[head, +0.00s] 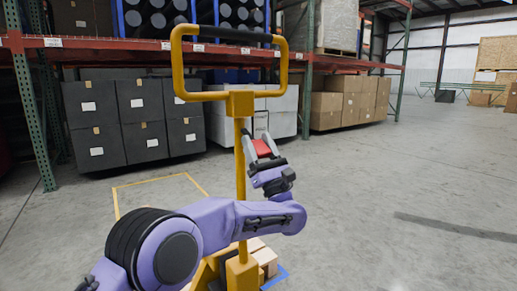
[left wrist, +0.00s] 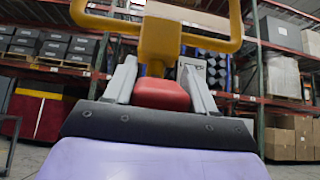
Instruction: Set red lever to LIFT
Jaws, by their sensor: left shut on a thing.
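The red lever (head: 262,147) sits beside the yellow mast of the yellow pallet jack (head: 240,175), below its looped handle (head: 178,62). My left gripper (head: 261,143) is shut on the red lever, with a grey finger on each side of it. In the left wrist view, the red lever (left wrist: 161,95) lies between the two fingers, just below the yellow mast block (left wrist: 158,45). A small pale label plate (left wrist: 192,63) shows behind the right finger, but its text is too small to read. The lever's exact setting cannot be told. My right gripper is not in view.
Cartons (head: 264,258) lie low behind the mast, near a blue edge (head: 277,277). A rack with an orange-red beam (head: 100,45) holds dark boxes (head: 142,115) and brown cartons (head: 345,103) behind. A yellow rectangle (head: 150,181) marks the floor. Open floor (head: 420,180) lies right.

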